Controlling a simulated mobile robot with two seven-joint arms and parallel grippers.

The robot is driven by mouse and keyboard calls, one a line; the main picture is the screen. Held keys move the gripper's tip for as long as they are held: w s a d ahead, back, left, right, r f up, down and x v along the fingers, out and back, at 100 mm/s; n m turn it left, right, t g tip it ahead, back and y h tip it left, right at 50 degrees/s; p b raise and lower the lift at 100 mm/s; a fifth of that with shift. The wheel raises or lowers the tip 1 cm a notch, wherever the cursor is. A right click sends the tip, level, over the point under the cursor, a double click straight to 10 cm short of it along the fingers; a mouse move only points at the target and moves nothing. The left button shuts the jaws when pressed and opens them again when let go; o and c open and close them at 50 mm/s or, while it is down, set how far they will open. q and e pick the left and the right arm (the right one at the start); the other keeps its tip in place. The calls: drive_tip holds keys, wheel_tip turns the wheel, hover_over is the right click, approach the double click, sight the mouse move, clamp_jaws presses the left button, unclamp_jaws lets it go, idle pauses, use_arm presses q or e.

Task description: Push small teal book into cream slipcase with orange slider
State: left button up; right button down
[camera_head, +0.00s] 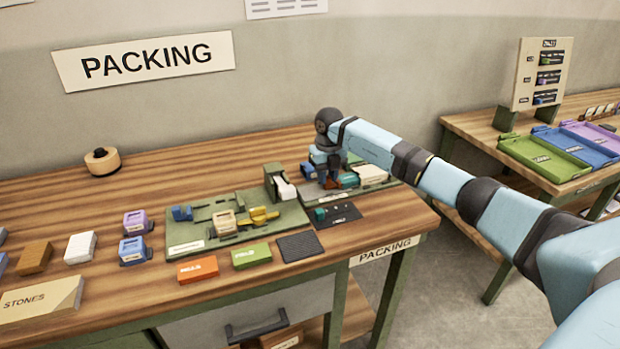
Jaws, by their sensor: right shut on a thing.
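My right gripper (331,184) points down over the green board (393,184) at the table's right end. It is shut on a small orange-brown piece, which looks like the orange slider (333,182); the fingers hide much of it. A small teal book (348,180) lies just right of the fingertips. The cream slipcase (371,174) lies flat to the right of the book. The book and slipcase look close together, but I cannot tell whether the book is partly inside. My left gripper is not in view.
A second green board (190,244) holds blue, cream and yellow pieces, with a dark green upright (274,181) at its corner. A dark mat (345,217) with a small teal piece lies in front. Orange (197,269) and green (251,256) blocks sit near the front edge.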

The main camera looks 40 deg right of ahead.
sight(347, 178)
drive_tip(key=d, duration=0.3)
drive_tip(key=s+d, duration=0.1)
drive_tip(key=d, duration=0.2)
drive_tip(key=shift+s+r, duration=0.1)
drive_tip(key=shift+s, duration=0.1)
drive_tip(key=shift+d, duration=0.1)
drive_tip(key=c, duration=1)
unclamp_jaws()
drive_tip(key=shift+s+d, duration=0.1)
drive_tip(key=shift+d, duration=0.05)
drive_tip(key=shift+o, duration=0.2)
